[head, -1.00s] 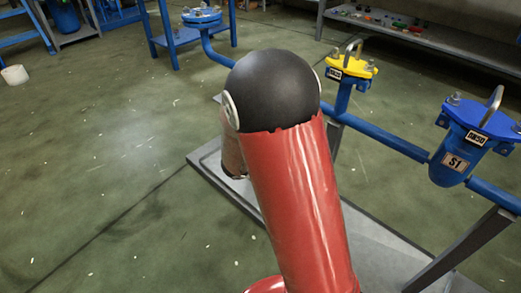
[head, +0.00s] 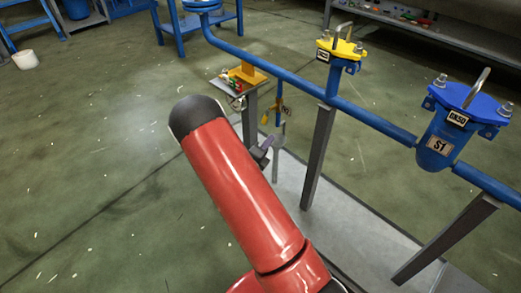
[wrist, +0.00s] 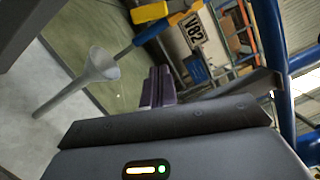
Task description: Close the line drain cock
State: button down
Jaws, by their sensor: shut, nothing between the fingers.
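The line drain cock, a small yellow valve (head: 277,109) with a tag, hangs beneath the blue pipe in the head view. In the wrist view its yellow part (wrist: 150,12) shows at the top edge, partly cut off, beside a tag reading V82 (wrist: 194,32). A blue outlet stub (wrist: 152,32) points from it toward a grey funnel (wrist: 103,66). My gripper (wrist: 158,86) has its dark purple fingers together and empty, below the valve in the wrist picture and apart from it. In the head view my gripper (head: 266,146) shows just beyond my red arm, below the valve.
The blue pipe (head: 385,124) runs across the head view with a yellow-topped fitting (head: 341,50) and a blue strainer marked S1 (head: 440,146). Grey posts (head: 318,155) stand on a grey base plate (head: 345,215). A small shelf (head: 238,86) sits left of the valve.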

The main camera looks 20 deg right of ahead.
aim_at(264, 123)
jog(key=shift+w+d+r, duration=0.25)
jog(key=shift+w, duration=0.65)
jog(key=shift+w+d+r, duration=0.25)
jog(key=shift+w+d, duration=0.05)
jog(key=shift+w, duration=0.6)
jog(key=shift+w+d+r, duration=0.25)
jog(key=shift+w, duration=0.65)
jog(key=shift+w+a+f+m+b, duration=0.1)
jog(key=shift+w+m+b, duration=0.15)
jog(key=shift+m, duration=0.15)
jog(key=shift+w+a+m+b, duration=0.1)
jog(key=shift+m+b, duration=0.15)
jog(key=shift+m, duration=0.15)
jog(key=shift+w+a+f+m+h+b, duration=0.1)
jog(key=shift+w+m+h+b, duration=0.2)
jog(key=shift+m+b, duration=0.25)
jog(key=shift+w+a+m+h+b, duration=0.1)
jog(key=shift+w+m+h+b, duration=0.2)
jog(key=shift+m, duration=0.35)
jog(key=shift+w+a+r+m+g+h+b, duration=0.25)
jog(key=shift+w+r+m+g+h+b, duration=0.4)
jog(key=shift+m, duration=1.6)
jog(key=shift+w+a+r+m+g+h+b, duration=0.35)
jog(key=shift+w+m+b, duration=0.4)
jog(key=shift+m, duration=1.45)
jog(key=shift+w+a+r+m+g+h+b, duration=0.25)
jog(key=shift+w+r+m+g+b, duration=0.4)
jog(key=shift+m, duration=1.6)
jog(key=shift+d, duration=0.1)
